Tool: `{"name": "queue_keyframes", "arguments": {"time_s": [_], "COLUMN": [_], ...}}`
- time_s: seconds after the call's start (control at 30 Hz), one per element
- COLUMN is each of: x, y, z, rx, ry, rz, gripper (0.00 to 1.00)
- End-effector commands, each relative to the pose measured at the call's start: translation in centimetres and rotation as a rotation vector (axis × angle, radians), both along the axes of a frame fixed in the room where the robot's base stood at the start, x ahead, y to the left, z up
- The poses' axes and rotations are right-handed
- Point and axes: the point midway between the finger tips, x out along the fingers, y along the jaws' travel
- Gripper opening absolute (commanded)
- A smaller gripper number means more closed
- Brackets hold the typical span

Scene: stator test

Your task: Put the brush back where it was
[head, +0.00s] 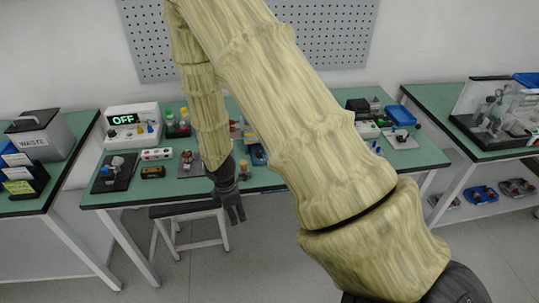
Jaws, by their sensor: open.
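My gripper (234,211) hangs at the front edge of the middle green bench (265,181), above a grey stool. Its fingers point down and look parted, with nothing visible between them. I cannot make out the brush; it is too small to tell or hidden behind my arm, which covers the middle of the bench.
A tester reading OFF (133,124), bottles (177,122) and small boxes (157,154) crowd the bench's left side. Trays and devices (398,137) fill its right. A waste bin (38,135) is on the left bench, a clear case (492,108) on the right. A stool (186,211) stands below.

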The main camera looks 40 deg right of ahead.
Motion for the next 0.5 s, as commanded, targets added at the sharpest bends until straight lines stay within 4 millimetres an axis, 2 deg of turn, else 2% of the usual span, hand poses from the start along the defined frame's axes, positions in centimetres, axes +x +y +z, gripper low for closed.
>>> {"name": "queue_keyframes", "arguments": {"time_s": [0.03, 0.2, 0.33, 0.5], "x": [-2.4, -9.2, -14.5, -21.2], "y": [1.2, 4.5, 6.3, 7.6], "z": [-2.2, -7.7, -10.7, -13.3], "rx": [0.036, 0.124, 0.157, 0.155], "ry": [0.01, 0.011, 0.013, 0.001], "rz": [-0.087, -0.416, -0.675, -1.002], "gripper": [0.54, 0.54, 0.54, 0.54]}}
